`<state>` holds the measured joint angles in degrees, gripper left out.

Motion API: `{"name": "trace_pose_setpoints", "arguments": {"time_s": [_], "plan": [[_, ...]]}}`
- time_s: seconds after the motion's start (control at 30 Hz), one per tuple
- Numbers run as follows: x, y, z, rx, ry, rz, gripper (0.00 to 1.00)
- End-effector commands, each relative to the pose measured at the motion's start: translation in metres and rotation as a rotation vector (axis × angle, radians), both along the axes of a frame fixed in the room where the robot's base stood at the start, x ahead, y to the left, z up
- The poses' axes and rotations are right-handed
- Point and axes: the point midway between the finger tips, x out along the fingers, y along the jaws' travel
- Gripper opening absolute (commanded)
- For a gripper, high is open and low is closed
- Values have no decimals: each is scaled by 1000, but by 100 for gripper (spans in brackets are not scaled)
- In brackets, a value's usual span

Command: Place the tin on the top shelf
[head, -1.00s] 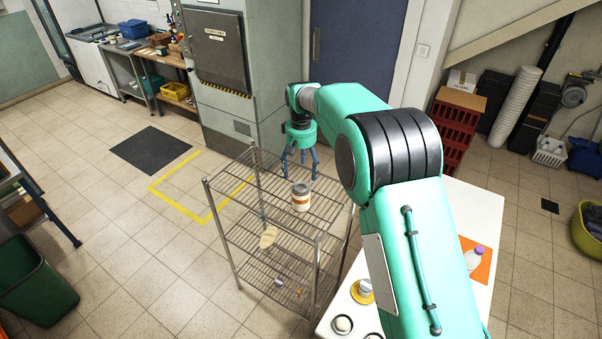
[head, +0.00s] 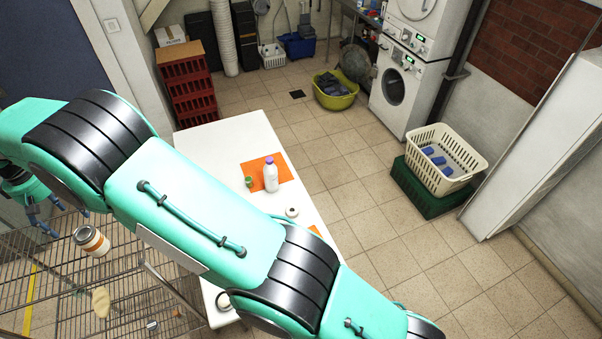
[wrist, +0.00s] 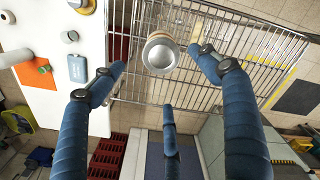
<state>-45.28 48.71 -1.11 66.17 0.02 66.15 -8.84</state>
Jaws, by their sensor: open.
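The tin (head: 92,241), white with an orange band and a pale lid, stands on the top shelf of the wire rack (head: 40,262) at the lower left of the head view. In the wrist view the tin (wrist: 160,55) shows from above with its round silver-grey lid, on the wire bars (wrist: 225,60). My gripper (head: 66,222) is open and empty, with its blue fingers apart, just behind and left of the tin. In the wrist view the fingertips of my gripper (wrist: 157,75) spread near the tin, with a visible gap.
A white table (head: 222,142) beside the rack carries an orange mat (head: 284,170), a purple-capped bottle (head: 271,178) and a small green jar (head: 249,182). A beige item (head: 101,302) lies on a lower shelf. Red crates (head: 188,88) stand behind.

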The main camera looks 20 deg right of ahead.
Motion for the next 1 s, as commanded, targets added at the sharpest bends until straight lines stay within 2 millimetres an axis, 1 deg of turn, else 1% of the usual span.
{"name": "trace_pose_setpoints", "arguments": {"time_s": [0.17,0.27,0.37,0.53,0.67,0.83,1.0], "plan": [[7,-18,20,9,-9,-22,76],[12,-37,40,18,-18,-45,76],[17,-63,65,28,-30,-74,76],[23,-116,110,49,-54,-134,76],[22,-158,142,63,-71,-180,76],[16,-213,180,83,-97,-241,76],[3,-267,214,100,-123,-300,76]]}}
